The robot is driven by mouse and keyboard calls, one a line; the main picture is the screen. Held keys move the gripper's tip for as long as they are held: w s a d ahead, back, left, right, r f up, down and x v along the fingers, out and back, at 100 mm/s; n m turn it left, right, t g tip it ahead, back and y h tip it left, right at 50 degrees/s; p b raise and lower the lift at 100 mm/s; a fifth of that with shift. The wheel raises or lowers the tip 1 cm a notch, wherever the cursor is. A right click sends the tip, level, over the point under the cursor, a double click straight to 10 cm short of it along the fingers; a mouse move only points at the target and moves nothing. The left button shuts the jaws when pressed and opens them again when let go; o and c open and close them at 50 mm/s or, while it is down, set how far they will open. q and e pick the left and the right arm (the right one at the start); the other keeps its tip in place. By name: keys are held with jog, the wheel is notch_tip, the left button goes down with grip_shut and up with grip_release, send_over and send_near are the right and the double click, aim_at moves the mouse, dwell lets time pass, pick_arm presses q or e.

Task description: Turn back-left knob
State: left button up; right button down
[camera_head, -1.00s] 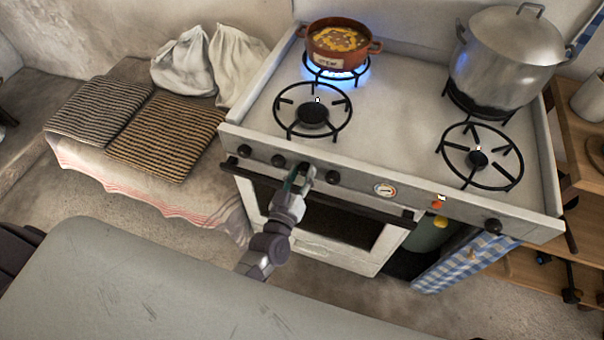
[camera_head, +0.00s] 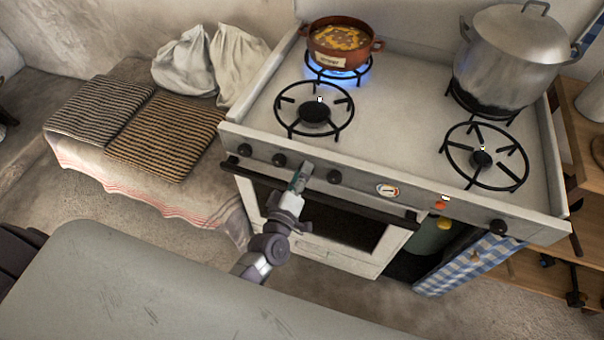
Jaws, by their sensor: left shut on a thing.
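The white stove (camera_head: 400,130) has a front panel with a row of dark knobs. My left gripper (camera_head: 299,178) is at this panel, shut on a stove knob between the second knob from the left (camera_head: 279,160) and another knob (camera_head: 333,177). The held knob is hidden behind the fingers. On the back-left burner (camera_head: 312,68) stands a red-brown pot (camera_head: 340,40) with yellowish food. A blue flame (camera_head: 338,73) shows under it. The leftmost knob (camera_head: 245,150) is free. My right gripper is not in view.
A large metal pot (camera_head: 505,60) stands on the back-right burner. The front-left burner (camera_head: 314,112) and front-right burner (camera_head: 482,160) are empty. A dark oven handle bar (camera_head: 370,212) runs just below the knobs. A grey surface (camera_head: 150,290) fills the lower left.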

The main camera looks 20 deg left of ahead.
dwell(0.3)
pick_arm(q)
jog(key=o, duration=1.1)
jog(key=shift+o, duration=0.2)
jog(key=s, duration=1.2)
jog(key=shift+a, duration=0.2)
